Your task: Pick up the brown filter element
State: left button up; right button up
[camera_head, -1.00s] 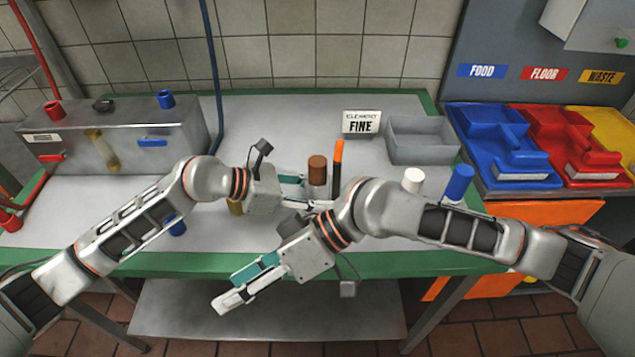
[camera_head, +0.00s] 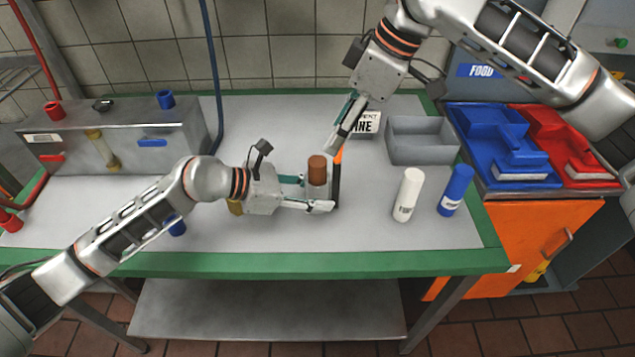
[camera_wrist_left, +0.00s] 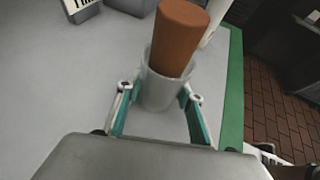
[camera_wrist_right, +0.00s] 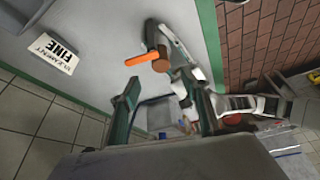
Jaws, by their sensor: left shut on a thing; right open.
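The brown filter element (camera_head: 317,164) is a brown cylinder standing upright with its lower part inside a pale clear cup (camera_head: 317,189). The element (camera_wrist_left: 180,38) and the cup (camera_wrist_left: 164,92) also show in the left wrist view. My left gripper (camera_head: 314,194) is shut around the cup, one finger on each side, on the table. My right gripper (camera_head: 344,125) is open and empty, above and behind the element, pointing down. In the right wrist view the element (camera_wrist_right: 161,66) lies ahead between and beyond the open fingers (camera_wrist_right: 168,97).
A black tool with an orange top (camera_head: 337,180) stands close right of the cup. A FINE sign (camera_head: 368,122) and a grey bin (camera_head: 420,145) are behind. White (camera_head: 407,195) and blue (camera_head: 456,190) bottles stand at right. The table front is clear.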

aim_at(321, 161)
jog(key=x, duration=1)
jog(key=shift+a+f, duration=0.2)
jog(key=shift+f, duration=0.1)
jog(key=c, duration=1.2)
